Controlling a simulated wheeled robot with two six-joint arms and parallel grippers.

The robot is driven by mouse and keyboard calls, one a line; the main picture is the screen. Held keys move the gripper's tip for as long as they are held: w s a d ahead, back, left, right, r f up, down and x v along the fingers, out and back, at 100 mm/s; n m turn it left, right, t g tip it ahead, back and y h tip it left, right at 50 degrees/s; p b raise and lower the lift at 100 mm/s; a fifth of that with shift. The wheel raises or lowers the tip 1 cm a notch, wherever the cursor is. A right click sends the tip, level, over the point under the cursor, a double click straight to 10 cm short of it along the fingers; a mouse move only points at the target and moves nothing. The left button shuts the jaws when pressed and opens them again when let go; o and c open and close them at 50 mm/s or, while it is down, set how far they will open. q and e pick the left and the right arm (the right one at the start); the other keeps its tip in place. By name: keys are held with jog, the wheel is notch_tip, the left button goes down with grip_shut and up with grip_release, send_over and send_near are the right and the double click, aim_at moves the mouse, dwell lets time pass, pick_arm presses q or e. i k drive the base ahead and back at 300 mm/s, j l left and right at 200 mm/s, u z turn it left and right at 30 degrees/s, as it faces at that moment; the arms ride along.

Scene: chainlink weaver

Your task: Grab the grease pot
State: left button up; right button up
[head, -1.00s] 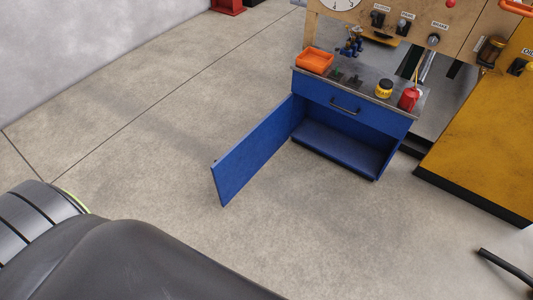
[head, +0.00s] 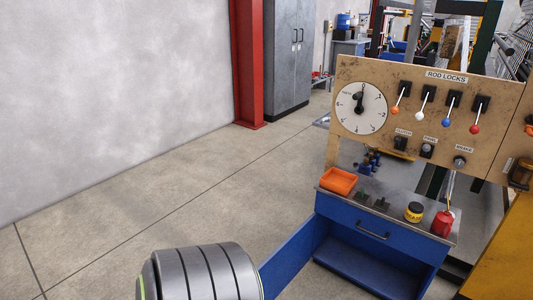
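A small yellow pot with a dark band (head: 413,212), which looks like the grease pot, stands upright on the metal top of the blue cabinet (head: 350,228). It is left of a red can with a thin spout (head: 442,223). Neither of my grippers shows in the head view. A grey ribbed part of my own arm fills the bottom, left of the cabinet. Nothing is touching the pot.
An orange tray (head: 338,181) and small dark fittings share the cabinet top. A panel with a dial and levers (head: 430,100) stands behind. The floor to the left is clear.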

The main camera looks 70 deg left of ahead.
aim_at(414, 214)
jog(key=k+j, duration=0.1)
jog(key=j, duration=0.5)
jog(key=k+j, duration=0.1)
jog(key=j, duration=0.45)
jog(key=k+j, duration=0.1)
jog(key=j, duration=0.5)
jog(key=k+j, duration=0.1)
jog(key=j, duration=0.5)
jog(key=k+j, duration=0.1)
jog(key=j, duration=0.5)
jog(key=k+j, duration=0.1)
jog(key=j, duration=0.45)
jog(key=k+j, duration=0.1)
jog(key=j, duration=0.5)
